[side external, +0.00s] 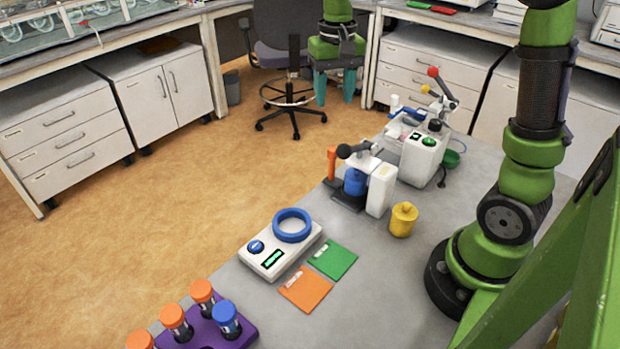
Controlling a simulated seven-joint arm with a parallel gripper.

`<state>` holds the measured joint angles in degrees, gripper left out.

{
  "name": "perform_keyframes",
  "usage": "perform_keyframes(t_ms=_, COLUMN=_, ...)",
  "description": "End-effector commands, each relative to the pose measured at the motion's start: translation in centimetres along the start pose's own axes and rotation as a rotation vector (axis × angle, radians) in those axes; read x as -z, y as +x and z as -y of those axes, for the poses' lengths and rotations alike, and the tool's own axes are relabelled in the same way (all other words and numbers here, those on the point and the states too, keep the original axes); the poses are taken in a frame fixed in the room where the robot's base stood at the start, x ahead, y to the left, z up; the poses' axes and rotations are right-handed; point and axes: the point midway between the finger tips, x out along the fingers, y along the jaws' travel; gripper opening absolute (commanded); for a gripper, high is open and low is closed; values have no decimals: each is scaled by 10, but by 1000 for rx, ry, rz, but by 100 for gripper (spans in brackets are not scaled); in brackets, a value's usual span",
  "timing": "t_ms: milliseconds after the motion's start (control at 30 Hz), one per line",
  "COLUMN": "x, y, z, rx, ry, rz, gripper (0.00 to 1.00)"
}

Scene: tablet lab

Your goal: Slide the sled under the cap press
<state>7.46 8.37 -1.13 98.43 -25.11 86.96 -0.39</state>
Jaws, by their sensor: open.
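The cap press appears to be the small white stand (381,190) with a dark-knobbed lever, near the table's left edge. A dark low plate (347,199) at its foot, with an upright orange handle (332,164) at its left, looks like the sled. A blue round piece (355,182) is at the plate, below the press's white head; whether it sits on the sled or belongs to the press I cannot tell. My gripper (335,88) is open and empty, its teal fingers pointing down, high up and well apart from the press and sled.
A larger white machine (423,157) with a red-knobbed lever stands behind the press. A yellow pot (403,219) is to the right. A white scale (280,249) with a blue ring, green and orange cards (305,289) and a purple vial rack (240,332) lie nearer the front.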

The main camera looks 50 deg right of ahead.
Motion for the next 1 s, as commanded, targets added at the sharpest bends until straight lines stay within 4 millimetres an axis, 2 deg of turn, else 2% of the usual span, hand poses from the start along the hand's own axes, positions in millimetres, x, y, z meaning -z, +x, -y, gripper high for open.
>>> perform_keyframes(t_ms=100, x=0, y=-19, z=0, rx=1, ry=0, rz=-2, gripper=51)
perform_keyframes(t_ms=300, x=0, y=-32, z=0, rx=1, ry=0, rz=1, gripper=51)
perform_keyframes(t_ms=667, x=2, y=-32, z=0, rx=1, ry=-4, rz=-9, gripper=51)
perform_keyframes(t_ms=767, x=3, y=-23, z=2, rx=11, ry=-23, rz=-23, gripper=51)
perform_keyframes(t_ms=867, x=-11, y=-15, z=3, rx=52, ry=-59, rz=-61, gripper=51)
perform_keyframes(t_ms=1000, x=-48, y=-15, z=6, rx=149, ry=-116, rz=-160, gripper=51)
